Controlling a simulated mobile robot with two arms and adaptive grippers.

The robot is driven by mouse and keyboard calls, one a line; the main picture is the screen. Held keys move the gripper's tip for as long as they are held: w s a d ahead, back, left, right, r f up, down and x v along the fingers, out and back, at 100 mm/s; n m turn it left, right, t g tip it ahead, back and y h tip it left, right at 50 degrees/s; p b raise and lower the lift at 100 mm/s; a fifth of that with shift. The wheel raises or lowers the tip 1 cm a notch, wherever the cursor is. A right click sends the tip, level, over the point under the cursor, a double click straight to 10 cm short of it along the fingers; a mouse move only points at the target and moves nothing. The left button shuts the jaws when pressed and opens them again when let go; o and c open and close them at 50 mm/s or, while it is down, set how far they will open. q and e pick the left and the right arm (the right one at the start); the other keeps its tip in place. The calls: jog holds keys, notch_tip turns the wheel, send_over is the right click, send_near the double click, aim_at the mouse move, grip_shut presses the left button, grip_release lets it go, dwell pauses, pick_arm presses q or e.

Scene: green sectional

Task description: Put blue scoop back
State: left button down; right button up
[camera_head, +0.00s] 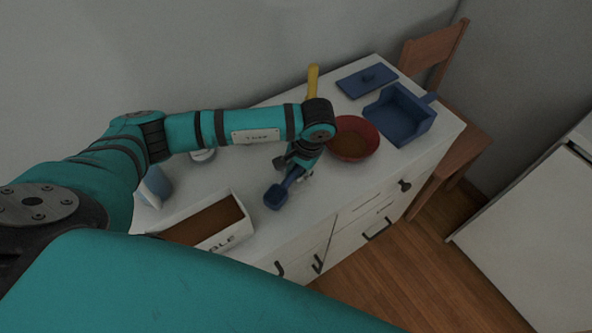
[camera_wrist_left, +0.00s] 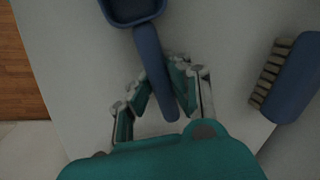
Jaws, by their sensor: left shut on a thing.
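The blue scoop (camera_head: 276,197) hangs out from my left gripper (camera_head: 300,172) near the front edge of the white cabinet top (camera_head: 310,205). In the left wrist view the scoop's square cup (camera_wrist_left: 133,10) is at the top edge, partly cut off. Its handle runs down between the fingers of my left gripper (camera_wrist_left: 160,88), which is shut on it. Whether the scoop touches the surface is hard to tell. My right gripper is not in view.
A red bowl (camera_head: 353,139) with brown contents stands right of the gripper. Beyond are an open blue bin (camera_head: 398,115), a blue lid (camera_head: 367,81) and a yellow item (camera_head: 312,79). A white box (camera_head: 232,238) with brown contents is at left. The wrist view shows a blue brush (camera_wrist_left: 295,82).

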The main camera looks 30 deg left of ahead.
pick_arm(q)
jog(key=shift+s+f, duration=0.15)
jog(key=shift+f, duration=0.05)
jog(key=c, duration=1.3)
grip_release()
jog(key=shift+r+p, duration=0.85)
jog(key=shift+p, duration=0.05)
jog(key=shift+b+v, duration=1.6)
jog(key=shift+v, duration=4.2)
